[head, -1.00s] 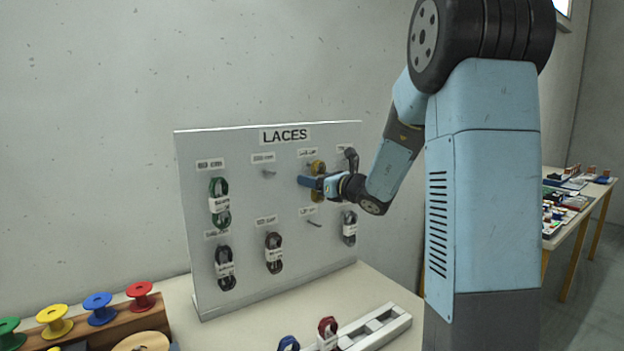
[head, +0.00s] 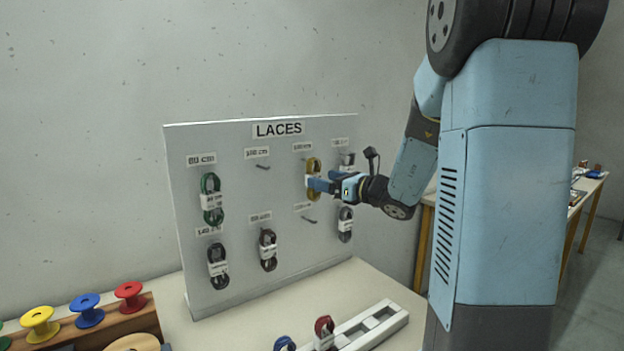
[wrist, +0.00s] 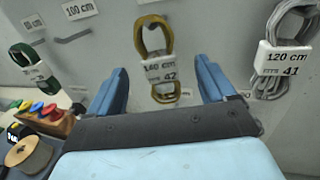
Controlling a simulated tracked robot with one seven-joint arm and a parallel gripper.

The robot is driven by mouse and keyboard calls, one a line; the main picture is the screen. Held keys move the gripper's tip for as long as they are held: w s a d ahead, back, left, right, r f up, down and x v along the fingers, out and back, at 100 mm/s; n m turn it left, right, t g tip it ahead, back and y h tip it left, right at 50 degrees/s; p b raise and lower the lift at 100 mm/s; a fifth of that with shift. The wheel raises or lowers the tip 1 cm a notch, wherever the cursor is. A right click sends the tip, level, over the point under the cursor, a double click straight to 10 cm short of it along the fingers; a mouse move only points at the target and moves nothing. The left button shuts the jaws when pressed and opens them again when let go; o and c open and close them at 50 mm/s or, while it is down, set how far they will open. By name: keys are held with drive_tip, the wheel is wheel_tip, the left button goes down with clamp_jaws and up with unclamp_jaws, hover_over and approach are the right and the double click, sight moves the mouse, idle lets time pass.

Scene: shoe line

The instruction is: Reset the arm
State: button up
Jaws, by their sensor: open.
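My gripper (head: 318,184) is in front of the LACES board (head: 240,270), at its upper row. In the wrist view its two blue fingers (wrist: 160,85) are spread apart, with nothing held between them. A yellow lace bundle (wrist: 157,45) with a paper band hangs on the board just beyond and between the fingers; the band seems to read 160 cm, 42. In the head view the yellow bundle (head: 314,165) is partly hidden by the gripper. A grey lace bundle (wrist: 288,40), banded 120 cm 41, hangs to the right in the wrist view.
Green (head: 211,198), black (head: 217,266) and brown (head: 268,250) bundles hang on the board. Two pegs are bare. A white slotted tray (head: 375,325), with red and blue bundles at its left end, lies on the table. Coloured spools (head: 88,311) stand front left.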

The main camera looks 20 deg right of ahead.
drive_tip(key=v, duration=0.7)
drive_tip(key=s+a+f+n+g, duration=0.3)
drive_tip(key=s+a+n+g, duration=0.7)
drive_tip(key=s+a+n, duration=0.5)
drive_tip(key=s+d+n+h, duration=0.7)
drive_tip(key=s+n+h, duration=0.2)
drive_tip(key=n, duration=0.5)
drive_tip(key=shift+s+r+t+h, duration=0.15)
drive_tip(key=shift+s+t+h, duration=0.2)
drive_tip(key=shift+s, duration=0.7)
